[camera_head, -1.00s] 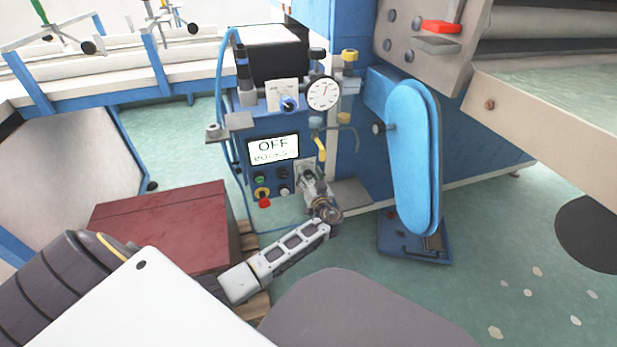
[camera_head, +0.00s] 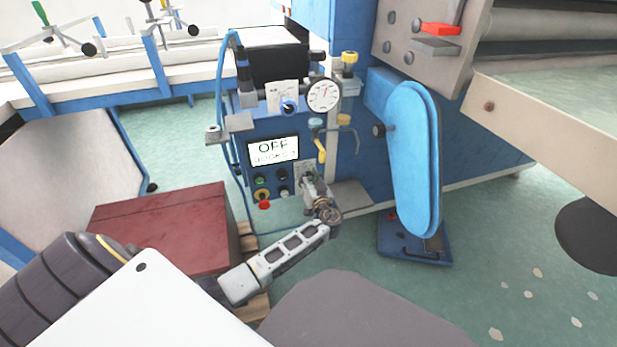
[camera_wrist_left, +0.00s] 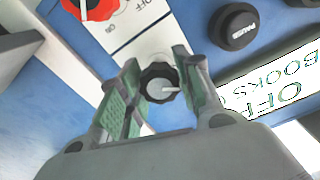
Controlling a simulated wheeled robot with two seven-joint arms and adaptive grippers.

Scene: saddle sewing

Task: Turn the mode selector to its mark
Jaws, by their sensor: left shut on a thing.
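The mode selector is a dark ridged knob (camera_wrist_left: 160,82) with a white pointer line, seen in the left wrist view. It sits at the end of a white label plate (camera_wrist_left: 140,22) on the blue panel. My left gripper (camera_wrist_left: 158,88) has its green-padded fingers on both sides of the knob and is shut on it. The pointer points to the right in that view. In the head view my left gripper (camera_head: 309,180) reaches the lower right of the control panel and hides the knob. My right gripper is not in view.
The panel display (camera_head: 273,150) reads OFF. Several buttons, one red (camera_head: 264,204), sit left of my gripper. A PAUSE button (camera_wrist_left: 235,27) and a red knob (camera_wrist_left: 92,8) are close by.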

